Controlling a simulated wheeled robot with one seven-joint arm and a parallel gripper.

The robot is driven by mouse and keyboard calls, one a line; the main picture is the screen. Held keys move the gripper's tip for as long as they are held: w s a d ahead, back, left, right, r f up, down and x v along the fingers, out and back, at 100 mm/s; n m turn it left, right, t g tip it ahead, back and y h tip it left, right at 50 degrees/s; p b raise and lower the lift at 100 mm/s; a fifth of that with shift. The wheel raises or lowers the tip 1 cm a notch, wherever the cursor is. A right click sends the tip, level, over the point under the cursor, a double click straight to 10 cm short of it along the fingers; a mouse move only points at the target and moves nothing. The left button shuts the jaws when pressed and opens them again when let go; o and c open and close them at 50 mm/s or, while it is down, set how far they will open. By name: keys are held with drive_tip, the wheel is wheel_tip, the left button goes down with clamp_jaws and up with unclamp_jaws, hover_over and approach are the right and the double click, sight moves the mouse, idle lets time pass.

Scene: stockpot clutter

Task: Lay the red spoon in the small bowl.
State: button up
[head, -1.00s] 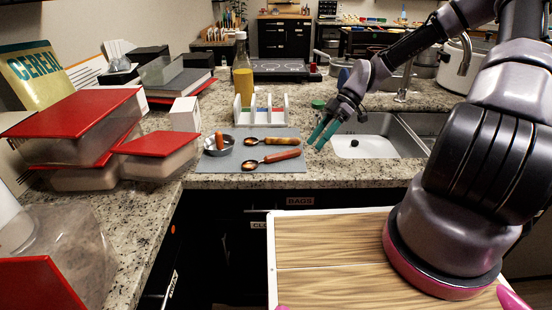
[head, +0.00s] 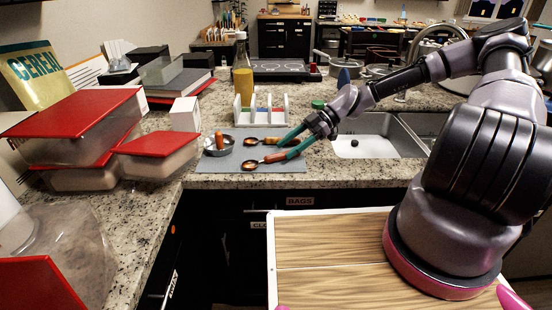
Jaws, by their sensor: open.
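The red spoon (head: 250,165) lies on the grey mat (head: 230,163), its dark bowl end to the left and its reddish handle to the right. A second spoon (head: 250,141) with a yellow-brown handle lies just behind it. The small metal bowl (head: 211,152) stands on the left part of the mat, with an orange-brown item (head: 219,141) in it. My gripper (head: 283,151) is open, its teal fingers angled down-left over the handle ends of both spoons. The fingers partly hide both handles; whether they touch is unclear.
A white rack (head: 262,116) with coloured items stands behind the mat, near a bottle (head: 243,82). Red-lidded containers (head: 158,145) crowd the counter to the left. The sink (head: 362,146) lies to the right. The counter's front edge runs just before the mat.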

sight(278, 154)
drive_tip(key=x, duration=0.4)
drive_tip(key=shift+r, duration=0.15)
clamp_jaws()
